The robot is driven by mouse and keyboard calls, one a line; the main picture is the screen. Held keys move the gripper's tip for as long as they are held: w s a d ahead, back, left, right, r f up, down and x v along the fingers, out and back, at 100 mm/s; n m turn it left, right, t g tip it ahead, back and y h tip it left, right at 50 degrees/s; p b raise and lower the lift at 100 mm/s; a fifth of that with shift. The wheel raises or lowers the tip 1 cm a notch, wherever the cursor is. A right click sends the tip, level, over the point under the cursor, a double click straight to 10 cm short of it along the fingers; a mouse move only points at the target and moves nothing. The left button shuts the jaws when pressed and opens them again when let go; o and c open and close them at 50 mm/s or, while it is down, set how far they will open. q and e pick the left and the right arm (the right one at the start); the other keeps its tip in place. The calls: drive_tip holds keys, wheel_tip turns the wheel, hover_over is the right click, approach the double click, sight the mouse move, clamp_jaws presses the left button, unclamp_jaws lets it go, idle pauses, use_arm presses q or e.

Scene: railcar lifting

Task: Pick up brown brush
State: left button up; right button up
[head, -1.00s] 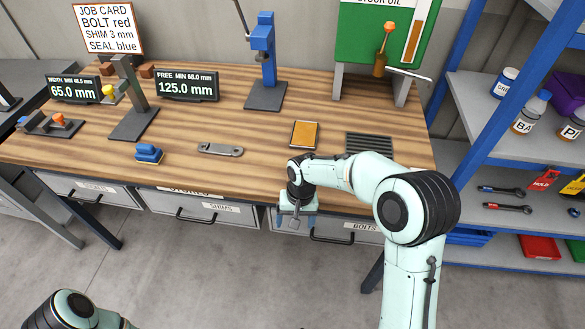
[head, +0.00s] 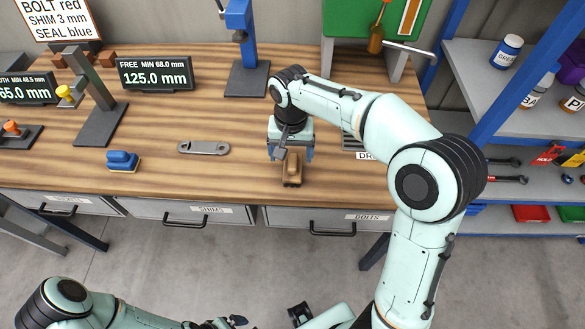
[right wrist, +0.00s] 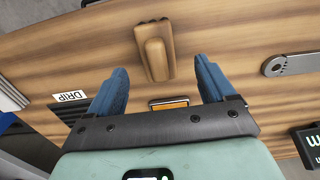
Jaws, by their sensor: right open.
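The brown brush (head: 292,172) lies on the wooden bench near its front edge, just in front of my right gripper. In the right wrist view the brush (right wrist: 155,48) shows as a brown block with a raised grip. My right gripper (head: 291,154) is open and empty, pointing down at the bench. Its two blue fingers (right wrist: 160,72) stand apart to either side of the brush's near end, and most of the brush lies beyond the tips. I cannot tell the exact height gap. My left arm (head: 150,315) runs along the bottom edge; its fingers cannot be made out clearly.
A blue-handled block (head: 123,161) and a grey metal link (head: 204,148) lie left of the brush. An orange pad (right wrist: 169,103) shows partly between my fingers. A DRIP label (right wrist: 70,97) and dark grille lie nearby. Shelves (head: 510,195) stand at right.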

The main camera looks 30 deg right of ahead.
sight(293, 161)
drive_tip(key=shift+w+f, duration=0.1)
drive_tip(key=shift+f, duration=0.65)
drive_tip(key=f, duration=0.5)
drive_tip(key=shift+d, duration=0.3)
use_arm(q)
drive_tip(key=shift+f, duration=0.3)
drive_tip(key=shift+s, duration=0.1)
use_arm(e)
drive_tip(key=c, duration=1.2)
drive_tip(key=shift+r, duration=0.1)
use_arm(q)
drive_tip(key=w+r+p, duration=0.1)
drive_tip(key=r, duration=0.1)
drive_tip(key=w+r+p, duration=0.2)
drive_tip(key=shift+r, duration=0.15)
use_arm(e)
wheel_tip(293, 161, up, 20)
drive_tip(key=shift+f, duration=0.1)
